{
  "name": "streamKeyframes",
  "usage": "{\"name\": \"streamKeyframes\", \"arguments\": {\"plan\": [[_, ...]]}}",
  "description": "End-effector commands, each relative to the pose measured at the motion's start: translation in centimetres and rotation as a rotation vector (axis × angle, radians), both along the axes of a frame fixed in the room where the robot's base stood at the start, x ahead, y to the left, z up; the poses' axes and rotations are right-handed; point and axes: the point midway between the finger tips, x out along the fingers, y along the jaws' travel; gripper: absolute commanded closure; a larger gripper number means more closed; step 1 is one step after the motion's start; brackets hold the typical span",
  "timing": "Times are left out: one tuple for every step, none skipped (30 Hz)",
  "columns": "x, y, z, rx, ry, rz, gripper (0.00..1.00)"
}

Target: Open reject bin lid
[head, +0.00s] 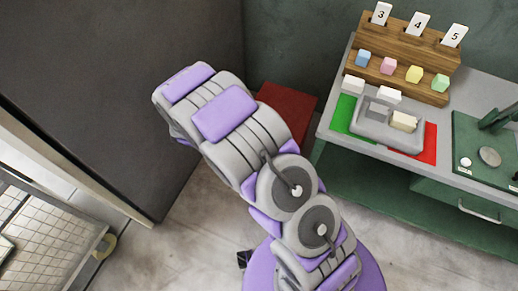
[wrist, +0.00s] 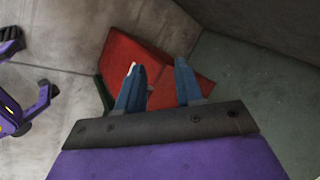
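The red reject bin (head: 288,106) stands on the floor against the back wall in the head view, partly hidden behind my arm. It also shows in the wrist view (wrist: 202,84), where its red surfaces lie behind my fingers. My gripper (wrist: 160,74) has two blue fingers set apart, with red surface visible between them. The fingertips overlap the bin in the wrist view; I cannot tell whether they touch it. A small pale spot shows by the left fingertip. I see no clear gap under a lid. My gripper is hidden in the head view.
A green workbench (head: 350,185) with a wooden block rack (head: 400,88) and a grey tray (head: 372,131) stands right of the bin. A large dark cabinet (head: 110,70) stands left. Some pale floor (head: 180,245) is clear between them.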

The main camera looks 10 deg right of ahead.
Motion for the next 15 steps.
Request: {"name": "streamKeyframes", "arguments": {"plan": [[0.0, 0.0, -1.7, -0.004, -0.018, -0.05, 0.64], [0.1, -0.2, -2.6, -0.006, -0.033, -0.082, 0.64], [0.2, -0.4, -3.6, -0.007, -0.057, -0.123, 0.64], [0.3, -0.6, -4.3, -0.007, -0.075, -0.153, 0.64], [0.3, -0.8, -5.1, -0.01, -0.095, -0.184, 0.64], [0.2, -1.1, -6.2, -0.014, -0.119, -0.222, 0.64], [0.1, -1.2, -6.9, -0.017, -0.141, -0.251, 0.64], [0.0, -1.5, -7.7, -0.022, -0.162, -0.278, 0.64], [-0.4, -1.8, -8.7, -0.029, -0.188, -0.315, 0.64], [-0.6, -2.0, -9.4, -0.035, -0.213, -0.341, 0.64], [-1.0, -2.2, -10.2, -0.043, -0.233, -0.365, 0.64], [-1.4, -2.6, -11.1, -0.051, -0.267, -0.397, 0.64], [-1.7, -2.8, -11.8, -0.059, -0.291, -0.42, 0.64], [-2.1, -3.0, -12.5, -0.066, -0.315, -0.443, 0.64], [-2.6, -3.4, -13.1, -0.072, -0.354, -0.469, 0.64]]}}
